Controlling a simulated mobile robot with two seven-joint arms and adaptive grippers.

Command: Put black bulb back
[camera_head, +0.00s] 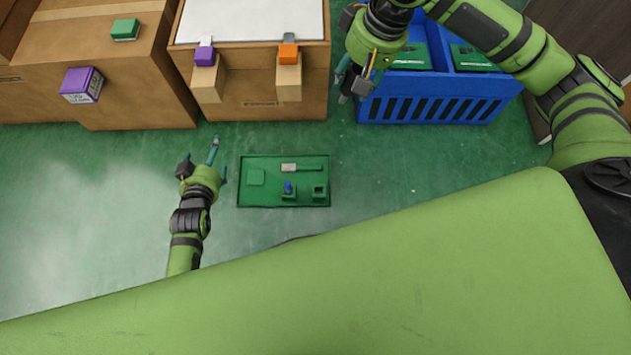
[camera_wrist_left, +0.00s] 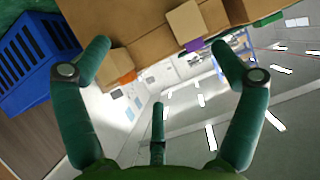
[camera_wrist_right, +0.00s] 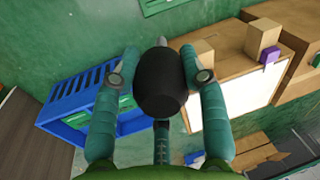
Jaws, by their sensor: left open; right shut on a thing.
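The black bulb (camera_wrist_right: 162,84) is held between the fingers of my right gripper (camera_wrist_right: 160,70) in the right wrist view. In the head view my right gripper (camera_head: 348,82) is just left of the blue crate, and I cannot make out the bulb clearly there. A green board (camera_head: 258,199) lies on the floor below, with a small blue piece (camera_head: 288,187) standing in one green holder. A second green holder (camera_head: 319,191) to its right looks empty. My left gripper (camera_head: 216,163) is open and empty, left of the board; its spread fingers show in the left wrist view (camera_wrist_left: 160,60).
A blue slotted crate (camera_head: 430,108) holding green boards stands at the upper right. A cardboard box (camera_head: 262,108) with a white top carries purple (camera_head: 204,56) and orange (camera_head: 288,53) blocks. Another box (camera_head: 150,100) stands left. Green floor around the board is clear.

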